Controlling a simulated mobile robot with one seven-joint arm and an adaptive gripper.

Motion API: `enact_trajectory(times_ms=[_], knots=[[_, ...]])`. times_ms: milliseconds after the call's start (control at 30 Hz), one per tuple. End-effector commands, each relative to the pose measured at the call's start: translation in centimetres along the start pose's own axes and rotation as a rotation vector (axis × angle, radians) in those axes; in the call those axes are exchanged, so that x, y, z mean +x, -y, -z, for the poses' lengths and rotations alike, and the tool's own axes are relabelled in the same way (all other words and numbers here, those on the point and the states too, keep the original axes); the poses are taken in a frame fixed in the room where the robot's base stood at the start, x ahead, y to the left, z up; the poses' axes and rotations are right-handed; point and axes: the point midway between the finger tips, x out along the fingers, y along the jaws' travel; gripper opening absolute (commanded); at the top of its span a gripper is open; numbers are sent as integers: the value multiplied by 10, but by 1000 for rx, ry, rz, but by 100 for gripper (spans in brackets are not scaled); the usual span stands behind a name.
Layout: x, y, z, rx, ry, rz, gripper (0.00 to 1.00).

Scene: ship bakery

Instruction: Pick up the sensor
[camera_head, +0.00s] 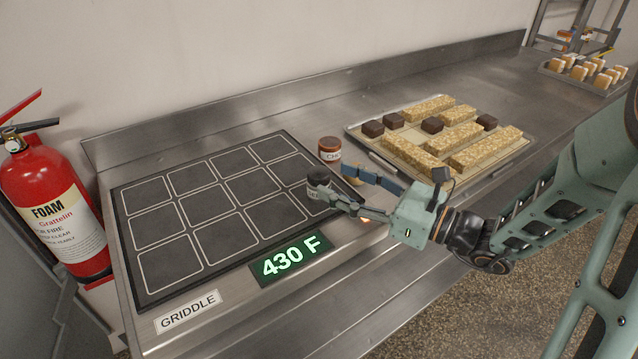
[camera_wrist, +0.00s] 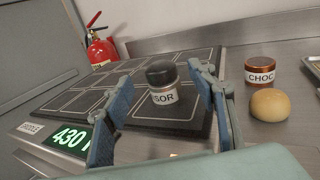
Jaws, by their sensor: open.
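The sensor (camera_wrist: 163,82) is a small jar-like cylinder with a black top and a white label reading "SOR" in the wrist view. It stands at the right edge of the dark griddle (camera_head: 160,259). In the head view its dark top (camera_head: 318,176) shows just beyond my fingertips, its lower part partly hidden by a finger. My gripper (camera_head: 343,186) is open. In the wrist view its two blue-grey fingers (camera_wrist: 161,95) stand left and right of the sensor, with gaps showing on both sides.
A brown jar labelled "CHOC" (camera_wrist: 260,71) and a round bun (camera_wrist: 270,105) stand right of the sensor. A tray (camera_head: 359,133) of oat bars and dark cubes lies further right. The griddle display (camera_head: 291,260) reads 430 F. A red fire extinguisher (camera_head: 48,200) stands at the left.

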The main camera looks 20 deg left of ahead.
Motion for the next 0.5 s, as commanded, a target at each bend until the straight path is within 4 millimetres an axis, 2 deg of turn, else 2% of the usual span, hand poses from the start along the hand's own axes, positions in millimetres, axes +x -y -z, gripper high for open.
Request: enact_trajectory(times_ms=[167,333,500], knots=[[17,-1,5,0,0,-4,52],[43,-1,8,-2,0,-4,52],[54,0,7,-1,-1,-1,52]])
